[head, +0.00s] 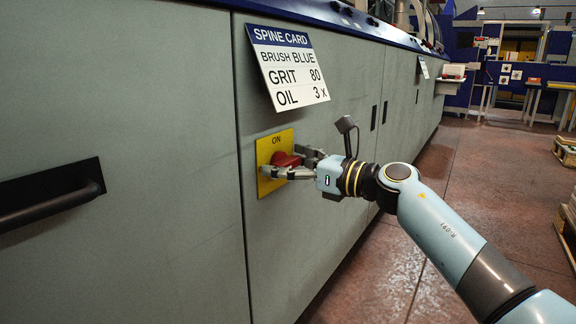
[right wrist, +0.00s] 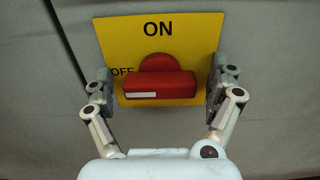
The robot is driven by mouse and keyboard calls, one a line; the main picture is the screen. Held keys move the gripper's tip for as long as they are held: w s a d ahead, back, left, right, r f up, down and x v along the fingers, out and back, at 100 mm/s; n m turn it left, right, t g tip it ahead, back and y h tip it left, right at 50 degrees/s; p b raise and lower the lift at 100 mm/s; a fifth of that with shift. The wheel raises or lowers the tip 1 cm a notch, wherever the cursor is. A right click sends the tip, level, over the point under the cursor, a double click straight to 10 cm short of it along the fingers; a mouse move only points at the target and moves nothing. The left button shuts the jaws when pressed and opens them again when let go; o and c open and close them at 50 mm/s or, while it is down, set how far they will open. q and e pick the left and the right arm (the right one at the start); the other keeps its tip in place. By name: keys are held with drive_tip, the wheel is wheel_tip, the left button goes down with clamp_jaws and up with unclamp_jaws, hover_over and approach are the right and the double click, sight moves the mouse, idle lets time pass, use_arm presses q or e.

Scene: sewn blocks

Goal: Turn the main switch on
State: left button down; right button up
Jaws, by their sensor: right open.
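The main switch is a red knob (head: 284,159) on a yellow plate (head: 263,152) fixed to the grey machine panel. In the right wrist view the knob (right wrist: 165,86) has its bar lying level, with a white mark on its left half, beside the word OFF. The word ON stands at the top of the yellow plate (right wrist: 200,32). My right gripper (head: 285,164) is open around the knob, one finger on each side of the bar. In the right wrist view its fingers (right wrist: 162,82) show gaps to both bar ends. My left gripper is not in view.
A spine card sign (head: 290,65) is mounted above the switch. A dark recessed handle (head: 50,195) is on the panel at left. The red-brown floor (head: 480,170) is open at right, with wooden pallets (head: 567,225) at the edge.

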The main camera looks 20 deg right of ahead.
drive_tip(key=c, duration=1.2)
drive_tip(key=shift+o, duration=0.2)
